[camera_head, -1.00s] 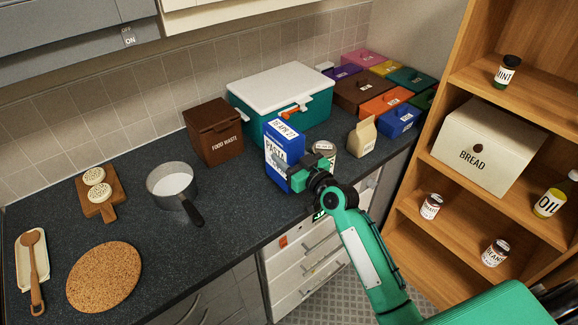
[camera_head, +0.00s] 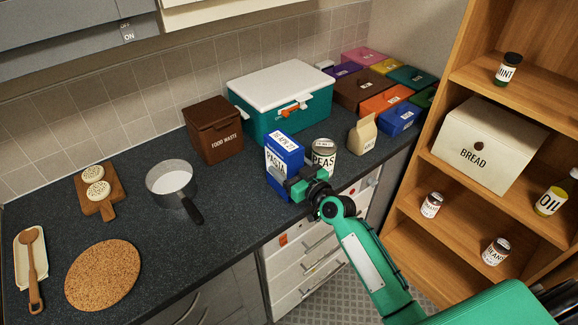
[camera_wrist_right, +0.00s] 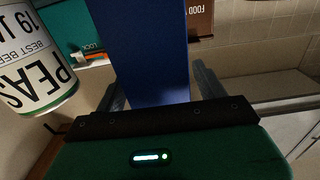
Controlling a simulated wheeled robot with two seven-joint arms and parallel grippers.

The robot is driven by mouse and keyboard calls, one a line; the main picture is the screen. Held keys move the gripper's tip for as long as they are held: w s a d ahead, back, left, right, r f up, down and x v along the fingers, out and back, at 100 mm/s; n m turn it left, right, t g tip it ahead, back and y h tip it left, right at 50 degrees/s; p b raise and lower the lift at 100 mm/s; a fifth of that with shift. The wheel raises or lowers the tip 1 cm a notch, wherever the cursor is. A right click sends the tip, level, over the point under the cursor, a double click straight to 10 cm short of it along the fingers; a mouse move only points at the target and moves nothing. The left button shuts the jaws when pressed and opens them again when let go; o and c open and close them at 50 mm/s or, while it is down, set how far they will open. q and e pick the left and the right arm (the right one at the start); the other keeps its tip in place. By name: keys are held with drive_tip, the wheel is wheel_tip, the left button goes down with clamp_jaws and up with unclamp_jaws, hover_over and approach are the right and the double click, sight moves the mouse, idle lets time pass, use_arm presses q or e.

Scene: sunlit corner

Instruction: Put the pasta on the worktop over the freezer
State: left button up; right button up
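The pasta (camera_head: 277,165) is a blue and white box standing upright on the dark worktop (camera_head: 235,215), near its front edge. The worktop there lies above a unit with white drawer fronts (camera_head: 300,265), which appears to be the freezer. My right gripper (camera_head: 296,183) is at the box's right side. In the wrist view its fingers (camera_wrist_right: 160,90) stand on either side of the blue box (camera_wrist_right: 152,45), spread wider than it, with a narrow gap at the right finger. The box's lower part is partly hidden by the gripper in the head view. My left gripper is not in view.
A peas tin (camera_head: 323,157) stands close right of the pasta, with a paper bag (camera_head: 362,133) beyond. A teal cool box (camera_head: 290,105) and food waste bin (camera_head: 214,130) stand behind. A saucepan (camera_head: 171,182) is left; worktop between it and the pasta is clear.

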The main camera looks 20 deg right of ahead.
drive_tip(key=shift+r, duration=0.1)
drive_tip(key=shift+r, duration=0.2)
drive_tip(key=b+v, duration=0.2)
drive_tip(key=v, duration=1)
